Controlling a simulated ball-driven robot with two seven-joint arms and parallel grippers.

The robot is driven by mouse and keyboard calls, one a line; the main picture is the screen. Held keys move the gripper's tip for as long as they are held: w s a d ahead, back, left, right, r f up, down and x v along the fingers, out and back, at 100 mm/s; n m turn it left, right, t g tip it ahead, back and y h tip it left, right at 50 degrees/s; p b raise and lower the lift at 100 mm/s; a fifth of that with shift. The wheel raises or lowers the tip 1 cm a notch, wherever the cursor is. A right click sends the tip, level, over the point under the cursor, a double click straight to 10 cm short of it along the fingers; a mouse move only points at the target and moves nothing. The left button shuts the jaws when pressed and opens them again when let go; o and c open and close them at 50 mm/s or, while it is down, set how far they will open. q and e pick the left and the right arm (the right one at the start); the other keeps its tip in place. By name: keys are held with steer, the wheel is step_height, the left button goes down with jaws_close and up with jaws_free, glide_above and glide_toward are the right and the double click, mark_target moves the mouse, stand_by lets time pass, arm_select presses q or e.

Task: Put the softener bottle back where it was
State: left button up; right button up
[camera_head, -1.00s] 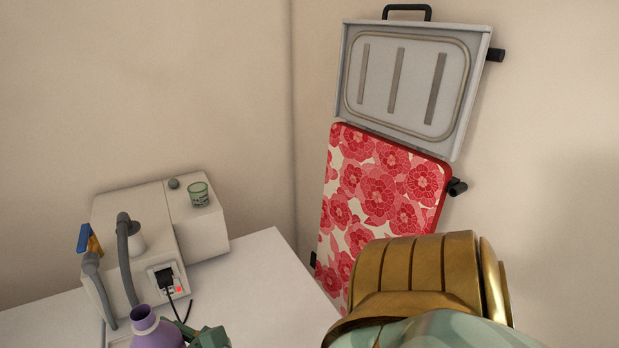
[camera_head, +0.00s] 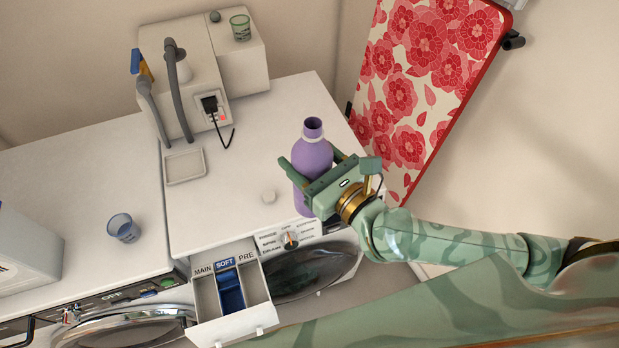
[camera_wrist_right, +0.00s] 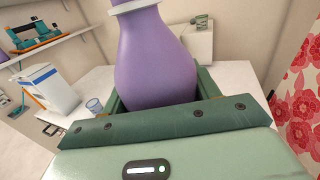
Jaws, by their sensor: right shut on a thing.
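The purple softener bottle (camera_head: 312,153) is upright over the right part of the washer top, near its front right edge. Its neck is uncapped. My right gripper (camera_head: 316,174) is shut on the bottle's body, one finger on each side. In the right wrist view the bottle (camera_wrist_right: 153,62) fills the middle between the fingers. Whether its base touches the top is hidden. A detergent drawer (camera_head: 233,325) is pulled out at the front, marked MAIN, SOFT and PRE; the SOFT compartment (camera_head: 231,292) looks blue inside. My left gripper is not in view.
A white box unit (camera_head: 180,75) with hoses and a plug stands behind. A cup (camera_head: 123,228) is on the left top. A floral board (camera_head: 420,85) leans at right.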

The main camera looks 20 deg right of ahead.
steer(key=shift+w+a+f+y, duration=0.1)
steer(key=shift+w+f+y, duration=0.1)
steer(key=shift+w+y, duration=0.1)
steer(key=w+d+f+b, duration=0.3)
steer(key=w+f+b, duration=0.4)
steer(key=w+f, duration=0.6)
steer(key=shift+w+b, duration=0.25)
steer(key=shift+b, duration=0.15)
steer(key=shift+f, duration=0.1)
steer(key=o, duration=0.9)
steer(key=shift+f, duration=0.2)
steer(key=o, duration=0.5)
steer(key=shift+c, duration=0.2)
steer(key=shift+s+r, duration=0.1)
